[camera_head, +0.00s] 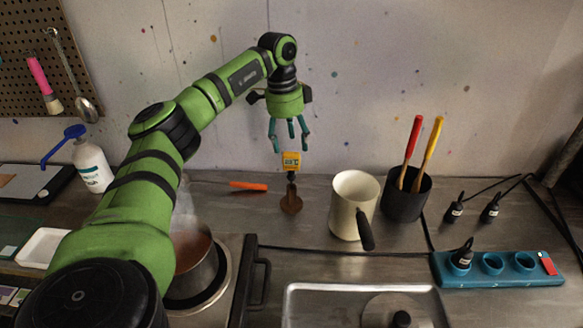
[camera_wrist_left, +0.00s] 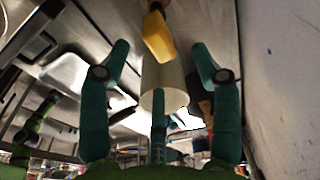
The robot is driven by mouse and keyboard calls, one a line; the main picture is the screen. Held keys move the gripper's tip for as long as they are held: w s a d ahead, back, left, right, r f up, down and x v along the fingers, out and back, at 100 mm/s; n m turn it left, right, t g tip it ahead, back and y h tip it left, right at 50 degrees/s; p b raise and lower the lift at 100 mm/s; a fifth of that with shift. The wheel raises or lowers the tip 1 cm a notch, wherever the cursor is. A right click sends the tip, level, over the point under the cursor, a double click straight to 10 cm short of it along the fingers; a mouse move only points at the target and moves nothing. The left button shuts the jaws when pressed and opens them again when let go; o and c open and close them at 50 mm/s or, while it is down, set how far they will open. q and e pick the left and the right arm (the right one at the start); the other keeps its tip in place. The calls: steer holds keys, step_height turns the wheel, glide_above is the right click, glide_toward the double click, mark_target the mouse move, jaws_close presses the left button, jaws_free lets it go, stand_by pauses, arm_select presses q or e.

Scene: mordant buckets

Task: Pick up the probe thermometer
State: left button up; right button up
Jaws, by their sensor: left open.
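The probe thermometer (camera_head: 291,160) appears to be the yellow piece with a small dark display, upright on a brown round-footed stand (camera_head: 291,204) on the counter. My left gripper (camera_head: 289,142) points down just above it, with its teal fingers spread and nothing between them. In the left wrist view, the yellow thermometer (camera_wrist_left: 158,38) shows between and beyond the open fingertips (camera_wrist_left: 160,50); I cannot tell whether any finger touches it. My right gripper does not show in either view.
A cream pot (camera_head: 354,207) with a dark handle and a dark cup (camera_head: 405,198) of red and yellow tools stand to the right. An orange stick (camera_head: 248,186) lies left. A steaming pan (camera_head: 195,262) sits front left. A blue socket strip (camera_head: 497,269) lies far right.

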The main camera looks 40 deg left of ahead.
mark_target(291, 155)
arm_select(q)
steer(key=f+p, duration=0.1)
steer(key=f, duration=0.1)
steer(key=f+p, duration=0.1)
steer(key=f, duration=0.1)
steer(key=shift+s+d+f, duration=0.15)
steer(key=shift+s+d, duration=0.05)
steer(key=shift+f, duration=0.4)
steer(key=shift+w+f, duration=0.15)
steer(key=shift+f, duration=0.05)
jaws_close()
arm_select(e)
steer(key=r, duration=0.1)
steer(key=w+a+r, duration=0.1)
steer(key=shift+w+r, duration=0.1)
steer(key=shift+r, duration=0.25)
